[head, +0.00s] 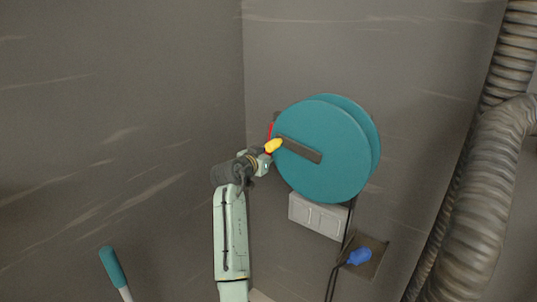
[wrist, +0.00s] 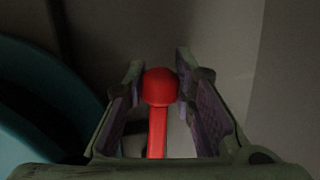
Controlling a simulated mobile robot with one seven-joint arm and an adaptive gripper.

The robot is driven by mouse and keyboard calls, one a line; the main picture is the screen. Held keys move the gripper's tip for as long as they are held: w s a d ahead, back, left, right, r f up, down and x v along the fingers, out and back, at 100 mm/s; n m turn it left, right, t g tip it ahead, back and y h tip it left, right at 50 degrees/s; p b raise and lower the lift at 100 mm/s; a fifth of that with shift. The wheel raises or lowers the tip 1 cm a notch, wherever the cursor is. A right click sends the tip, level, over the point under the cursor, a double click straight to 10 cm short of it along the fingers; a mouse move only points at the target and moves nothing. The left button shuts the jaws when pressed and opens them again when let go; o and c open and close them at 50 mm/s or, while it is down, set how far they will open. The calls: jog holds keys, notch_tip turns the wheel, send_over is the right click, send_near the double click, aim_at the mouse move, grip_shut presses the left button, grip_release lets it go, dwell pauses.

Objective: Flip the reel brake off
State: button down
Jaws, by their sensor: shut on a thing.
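The teal reel (head: 325,150) is mounted at the wall, with a dark crank bar (head: 300,150) and a yellow handle (head: 274,145) on its face. A red brake lever (head: 270,130) shows as a thin strip at the reel's left edge, mostly hidden. In the wrist view, the lever's red ball knob (wrist: 160,87) and straight red stem (wrist: 157,132) lie between the two fingers. My gripper (head: 265,158) is at the reel's left side, shut on the lever; its fingers (wrist: 159,70) flank the knob. The reel's teal edge (wrist: 40,110) is at left in the wrist view.
A grey box (head: 318,217) is below the reel, with a blue knob (head: 359,257) on a plate (head: 375,262) lower right. Ribbed hoses (head: 480,200) run down the right. A teal-gripped handle (head: 112,267) stands at lower left. The left wall is bare.

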jog(key=c, duration=1.3)
grip_release()
jog(key=v, duration=1.2)
